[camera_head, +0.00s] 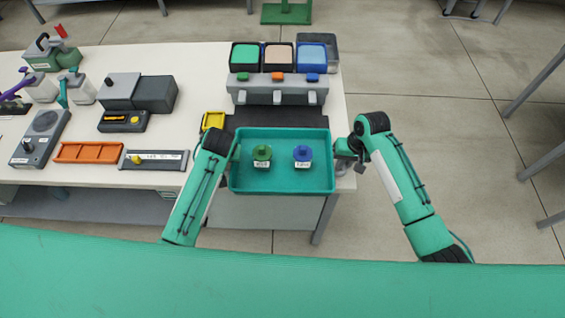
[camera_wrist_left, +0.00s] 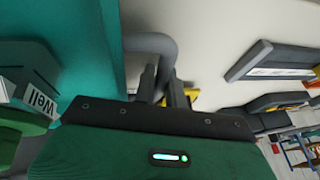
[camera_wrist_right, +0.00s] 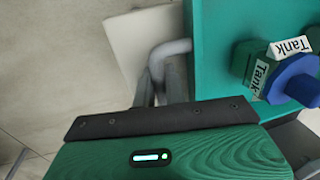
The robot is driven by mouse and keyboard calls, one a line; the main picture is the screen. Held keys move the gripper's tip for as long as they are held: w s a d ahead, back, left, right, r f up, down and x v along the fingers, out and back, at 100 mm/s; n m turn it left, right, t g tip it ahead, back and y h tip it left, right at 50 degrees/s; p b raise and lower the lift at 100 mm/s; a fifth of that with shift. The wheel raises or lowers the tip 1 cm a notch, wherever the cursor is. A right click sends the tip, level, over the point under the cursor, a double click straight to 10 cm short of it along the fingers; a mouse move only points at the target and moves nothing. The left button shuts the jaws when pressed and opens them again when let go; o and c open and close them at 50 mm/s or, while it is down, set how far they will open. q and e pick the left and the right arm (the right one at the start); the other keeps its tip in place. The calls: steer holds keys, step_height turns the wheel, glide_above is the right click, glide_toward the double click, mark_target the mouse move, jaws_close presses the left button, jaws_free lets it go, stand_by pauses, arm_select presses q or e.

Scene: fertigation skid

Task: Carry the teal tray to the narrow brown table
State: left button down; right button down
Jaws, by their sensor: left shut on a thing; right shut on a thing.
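The teal tray (camera_head: 285,183) is at the front edge of the white bench, level, with a green-knobbed piece (camera_head: 262,153) labelled "Well" and a blue-knobbed piece (camera_head: 302,153) labelled "Tank" standing in it. My left gripper (camera_head: 234,152) is shut on the tray's left grey handle (camera_wrist_left: 150,44). My right gripper (camera_head: 345,150) is shut on its right grey handle (camera_wrist_right: 168,47). I cannot tell whether the tray touches the bench. No narrow brown table can be made out.
Behind the tray are a dark mat (camera_head: 280,117) and a grey dispenser (camera_head: 277,88) under several coloured bins. An orange tray (camera_head: 88,152), a grey gauge box (camera_head: 155,160) and other devices fill the bench's left. Open floor (camera_head: 440,130) lies right, with grey table legs at the edge.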

arm_select(q)
steer(key=shift+r, duration=0.1)
